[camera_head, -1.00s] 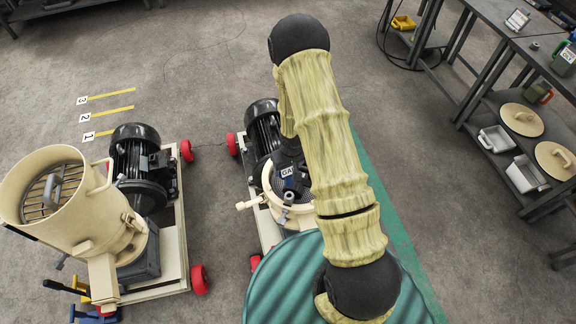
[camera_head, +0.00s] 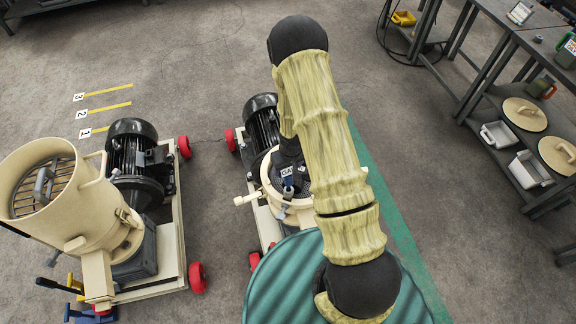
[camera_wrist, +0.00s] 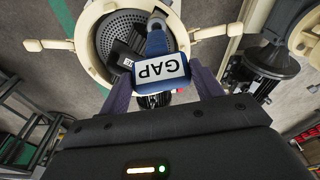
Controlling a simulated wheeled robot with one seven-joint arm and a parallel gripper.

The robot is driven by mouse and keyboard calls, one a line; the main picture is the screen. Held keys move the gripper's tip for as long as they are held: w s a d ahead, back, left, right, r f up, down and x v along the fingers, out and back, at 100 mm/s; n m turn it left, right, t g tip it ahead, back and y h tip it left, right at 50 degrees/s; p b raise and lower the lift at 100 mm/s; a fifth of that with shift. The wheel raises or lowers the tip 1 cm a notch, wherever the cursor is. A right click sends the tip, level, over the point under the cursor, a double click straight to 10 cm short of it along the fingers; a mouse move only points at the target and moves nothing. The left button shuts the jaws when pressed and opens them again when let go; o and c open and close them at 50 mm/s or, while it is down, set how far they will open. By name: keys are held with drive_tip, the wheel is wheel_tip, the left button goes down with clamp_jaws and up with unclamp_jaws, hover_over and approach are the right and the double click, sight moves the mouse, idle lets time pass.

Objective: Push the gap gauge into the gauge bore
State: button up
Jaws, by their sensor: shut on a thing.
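The gap gauge (camera_wrist: 160,72) has a blue body with a white GAP label and a grey upper part. My gripper (camera_wrist: 165,92) is shut on it, one finger on each side. In the head view the gauge (camera_head: 288,173) shows over the front of the middle mill, and my wrist hangs just behind it. Below it is the mill's open cream housing ring (camera_wrist: 85,48) with a dark perforated die (camera_wrist: 113,28). I cannot make out the gauge bore; the gauge and my gripper cover part of the housing. I cannot tell whether the gauge tip touches anything.
Cream handles (camera_wrist: 48,45) stick out from the housing. A second mill (camera_head: 100,220) on a wheeled frame stands at left. A green ribbed surface (camera_head: 275,285) lies at the bottom. Benches with lids and trays (camera_head: 530,170) stand at right. Open floor lies behind.

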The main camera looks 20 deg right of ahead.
drive_tip(key=shift+f+b, duration=0.4)
drive_tip(key=shift+f, duration=0.2)
drive_tip(key=shift+f+b, duration=1.7)
drive_tip(key=shift+b, duration=0.1)
idle(3.6)
idle(0.3)
drive_tip(key=o, duration=1.8)
